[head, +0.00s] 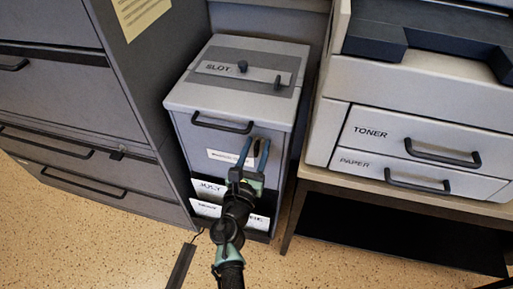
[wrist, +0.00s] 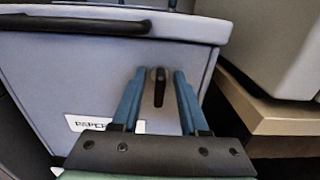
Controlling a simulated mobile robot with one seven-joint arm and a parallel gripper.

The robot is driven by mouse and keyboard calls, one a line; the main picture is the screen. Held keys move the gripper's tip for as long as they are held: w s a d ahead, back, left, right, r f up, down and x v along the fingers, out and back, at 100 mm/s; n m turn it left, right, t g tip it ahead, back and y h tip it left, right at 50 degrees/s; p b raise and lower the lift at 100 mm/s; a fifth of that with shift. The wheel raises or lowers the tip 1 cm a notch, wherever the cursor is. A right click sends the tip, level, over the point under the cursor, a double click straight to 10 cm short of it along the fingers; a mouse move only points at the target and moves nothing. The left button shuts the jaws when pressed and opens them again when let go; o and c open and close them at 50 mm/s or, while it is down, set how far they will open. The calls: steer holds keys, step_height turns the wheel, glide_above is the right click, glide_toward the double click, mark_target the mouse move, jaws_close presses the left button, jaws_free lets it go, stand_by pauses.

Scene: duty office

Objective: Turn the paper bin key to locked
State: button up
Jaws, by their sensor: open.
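The paper bin (head: 180,135) is a grey box with a lighter lid marked SLOT, standing between the cabinet and the printer stand. In the wrist view its front face (wrist: 60,75) carries a dark key (wrist: 160,87), which looks roughly upright, with a small round top. My gripper (head: 257,146) is at the upper right of the bin's front. In the wrist view my gripper (wrist: 160,75) is open, with one blue finger on each side of the key and gaps visible between. In the head view the fingers hide the key.
A black handle (head: 222,126) runs across the bin's front, left of my gripper. A white label (wrist: 90,123) sits lower left of the key. The drawer cabinet (head: 70,90) stands left. The printer (head: 400,130) rests on a stand (wrist: 265,115) close on the right.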

jaws_close()
steer(key=shift+f+m, duration=0.1)
steer(key=shift+m, duration=0.2)
stand_by(0.3)
steer(key=m+b, duration=0.2)
steer(key=m, duration=0.1)
steer(key=shift+f+b, duration=0.1)
steer(key=shift+b, duration=0.25)
steer(key=m+b, duration=0.3)
steer(key=m, duration=0.2)
steer(key=shift+d+m, duration=0.1)
steer(key=shift+m, duration=0.3)
steer(key=m+b, duration=0.3)
steer(key=m, duration=0.1)
steer(key=shift+s+f+m, duration=0.1)
steer(key=shift+f+m, duration=0.05)
steer(key=shift+m, duration=0.15)
steer(key=shift+m+b, duration=1.15)
steer(key=shift+m, duration=0.75)
